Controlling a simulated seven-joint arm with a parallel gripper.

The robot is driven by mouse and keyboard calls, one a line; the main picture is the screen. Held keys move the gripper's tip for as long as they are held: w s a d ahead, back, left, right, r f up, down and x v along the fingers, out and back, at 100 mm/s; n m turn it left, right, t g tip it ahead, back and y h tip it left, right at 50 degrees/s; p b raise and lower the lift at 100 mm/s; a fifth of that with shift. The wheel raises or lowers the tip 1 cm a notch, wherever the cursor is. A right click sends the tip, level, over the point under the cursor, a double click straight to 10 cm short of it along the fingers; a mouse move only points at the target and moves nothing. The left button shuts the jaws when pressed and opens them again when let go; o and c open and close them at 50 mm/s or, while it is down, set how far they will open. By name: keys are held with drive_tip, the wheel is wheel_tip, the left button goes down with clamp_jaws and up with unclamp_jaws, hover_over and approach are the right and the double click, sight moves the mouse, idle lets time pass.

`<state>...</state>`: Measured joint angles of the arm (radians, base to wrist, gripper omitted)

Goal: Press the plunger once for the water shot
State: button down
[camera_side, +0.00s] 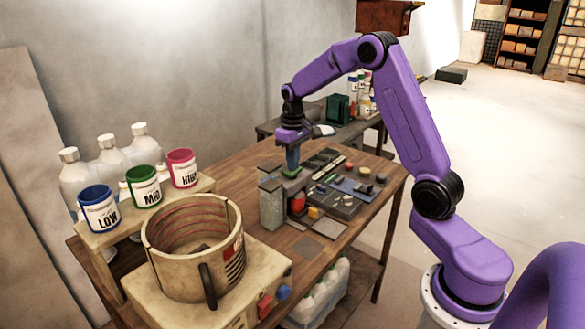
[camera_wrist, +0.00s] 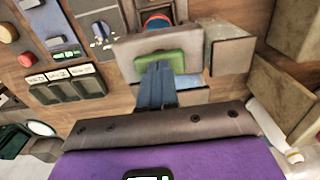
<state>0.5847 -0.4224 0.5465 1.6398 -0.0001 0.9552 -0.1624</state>
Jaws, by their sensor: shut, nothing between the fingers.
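A green pad (camera_wrist: 160,61), which looks like the plunger's top, lies on a grey block (camera_wrist: 128,48) in the wrist view. In the side view the green pad (camera_side: 291,173) is at the top of a grey dispenser-like stand (camera_side: 271,207) on the bench. My gripper (camera_side: 293,165) points down right over the pad, its blue-grey fingers together and empty. In the wrist view the fingertips (camera_wrist: 160,69) overlap the pad's near edge. I cannot tell whether they touch it. A red round part (camera_wrist: 157,21) shows just beyond the block, and at the stand's front in the side view (camera_side: 297,202).
A panel of switches and buttons (camera_side: 340,190) lies right of the stand. A large ringed vat (camera_side: 193,250) stands at the front left. LOW (camera_side: 99,212), MID (camera_side: 143,190) and HIGH (camera_side: 183,171) cups stand on a shelf behind it. The wooden bench (camera_side: 235,180) has bare room left of the stand.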

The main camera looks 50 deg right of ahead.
wheel_tip(320, 180, up, 9)
idle(1.3)
drive_tip(key=s+a+n, duration=0.6)
drive_tip(key=s+a, duration=0.7)
drive_tip(key=a, duration=0.4)
drive_tip(key=s+a+f+n, duration=0.1)
drive_tip(key=s+f+n, duration=0.1)
drive_tip(key=s, duration=0.9)
drive_tip(key=s+a+f+n, duration=0.1)
drive_tip(key=s+n, duration=0.3)
drive_tip(key=s, duration=0.7)
drive_tip(key=shift+a+f+n, duration=0.15)
drive_tip(key=shift+f+n, duration=0.15)
drive_tip(key=shift+f, duration=0.3)
